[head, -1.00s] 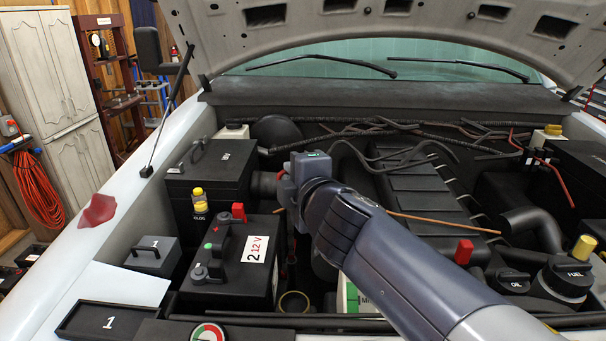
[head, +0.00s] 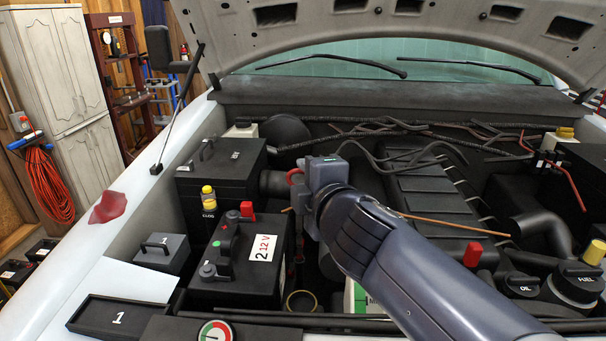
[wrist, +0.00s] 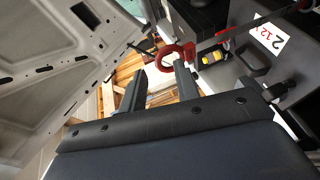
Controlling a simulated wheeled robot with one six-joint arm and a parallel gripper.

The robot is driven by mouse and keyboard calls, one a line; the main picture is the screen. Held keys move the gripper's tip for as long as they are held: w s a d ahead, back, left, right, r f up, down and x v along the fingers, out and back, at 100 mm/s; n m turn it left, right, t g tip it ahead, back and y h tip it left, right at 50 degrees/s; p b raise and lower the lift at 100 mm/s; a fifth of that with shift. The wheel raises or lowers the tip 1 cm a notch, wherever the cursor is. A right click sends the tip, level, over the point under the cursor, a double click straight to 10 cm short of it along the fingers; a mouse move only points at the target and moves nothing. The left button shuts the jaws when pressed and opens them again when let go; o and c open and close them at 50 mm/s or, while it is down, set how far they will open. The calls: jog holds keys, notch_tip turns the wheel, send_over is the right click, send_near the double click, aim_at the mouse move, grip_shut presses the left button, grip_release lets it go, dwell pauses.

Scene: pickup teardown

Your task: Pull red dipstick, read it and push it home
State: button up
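A red ring (head: 295,174), which looks like the dipstick's handle, shows in the head view just left of my gripper (head: 312,188), partly hidden by it. In the wrist view the red ring (wrist: 165,50) lies beyond the fingertips of my gripper (wrist: 160,68), close to the right finger's tip. The two fingers stand apart with nothing clearly between them. I cannot tell whether the right finger touches the ring. The dipstick's stem and its marks are not visible. A thin copper-coloured rod (head: 450,224) runs across the bay behind my arm; what it belongs to is unclear.
The battery (head: 238,285) with a red terminal cap (head: 247,207) stands left of my gripper. A black box (head: 222,170) and a yellow-capped bottle (head: 209,200) are behind it. The raised hood (head: 420,30) hangs overhead.

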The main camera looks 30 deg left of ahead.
jog(key=p+v, duration=0.1)
jog(key=v, duration=0.7)
jog(key=shift+s+d+p, duration=0.25)
jog(key=shift+d+p, duration=0.05)
jog(key=shift+p, duration=0.05)
jog(key=shift+a, duration=0.1)
jog(key=b+x, duration=0.2)
jog(key=x, duration=0.8)
jog(key=shift+w+a, duration=0.2)
jog(key=shift+w, duration=0.1)
jog(key=shift+f, duration=0.15)
